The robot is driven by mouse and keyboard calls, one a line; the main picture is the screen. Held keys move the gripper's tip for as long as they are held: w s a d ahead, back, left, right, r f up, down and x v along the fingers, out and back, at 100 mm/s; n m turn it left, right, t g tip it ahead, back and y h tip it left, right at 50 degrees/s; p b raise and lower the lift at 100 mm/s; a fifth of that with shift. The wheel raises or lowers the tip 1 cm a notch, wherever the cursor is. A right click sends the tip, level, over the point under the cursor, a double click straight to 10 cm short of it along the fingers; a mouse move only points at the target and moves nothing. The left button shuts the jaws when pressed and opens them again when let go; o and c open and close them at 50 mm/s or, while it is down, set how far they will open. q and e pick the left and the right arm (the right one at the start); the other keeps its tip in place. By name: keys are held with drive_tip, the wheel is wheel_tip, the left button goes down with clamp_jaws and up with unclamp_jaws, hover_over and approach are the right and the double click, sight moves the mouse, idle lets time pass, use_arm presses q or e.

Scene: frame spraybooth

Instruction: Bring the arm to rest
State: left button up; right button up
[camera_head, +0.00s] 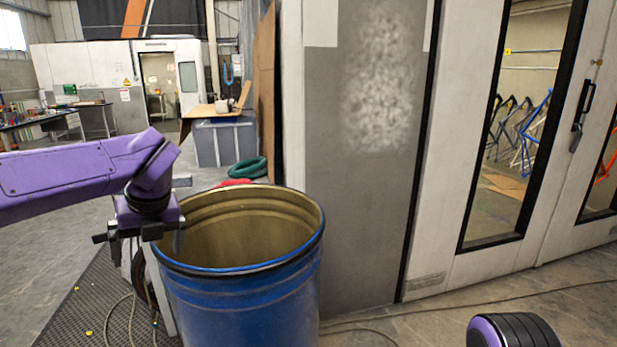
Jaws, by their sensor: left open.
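My left arm, purple, comes in from the left, and its gripper (147,246) points down with its fingers spread apart. The gripper is open and nothing shows between the fingers. It is at the left rim of a blue open-topped drum (240,300), overlapping the rim in the picture. I cannot tell whether it touches the drum. The inside of the drum is tan and its bottom is hidden. Of my right arm only a rounded purple and black part shows at the bottom right; its gripper is out of view.
A grey bin (225,142) and a green coiled hose (248,168) are behind. Cables lie on the floor. Floor at the left is open.

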use_arm(q)
drive_tip(key=w+a+f+m+t+y, duration=0.25)
drive_tip(key=a+f+m+y, duration=0.3)
drive_tip(key=f+m, duration=0.4)
drive_tip(key=s+d+f+m+t, duration=0.1)
drive_tip(key=s+f+m+t, duration=0.1)
drive_tip(key=f+m, duration=0.55)
drive_tip(key=s+d+f+m+t, duration=0.1)
drive_tip(key=s+f+m+t, duration=0.15)
drive_tip(key=f+m, duration=0.55)
drive_tip(key=s+d+f+m+g+h, duration=0.1)
drive_tip(key=s+d+f+m+h, duration=0.1)
drive_tip(key=s+f+m, duration=0.35)
drive_tip(key=s+d+f+m+h, duration=0.2)
drive_tip(key=s+f+m+h, duration=0.1)
drive_tip(key=s+f, duration=0.5)
drive_tip(key=s+f+m+g, duration=0.1)
drive_tip(key=s+f, duration=0.2)
drive_tip(key=s, duration=0.3)
drive_tip(key=s+f+m+g, duration=0.1)
drive_tip(key=s+f+g, duration=0.1)
drive_tip(key=s, duration=0.4)
drive_tip(key=s+a+f+m+g, duration=0.1)
drive_tip(key=s+f, duration=0.3)
drive_tip(key=s, duration=0.2)
drive_tip(key=shift+g+h, duration=0.3)
drive_tip(key=shift+h, duration=0.05)
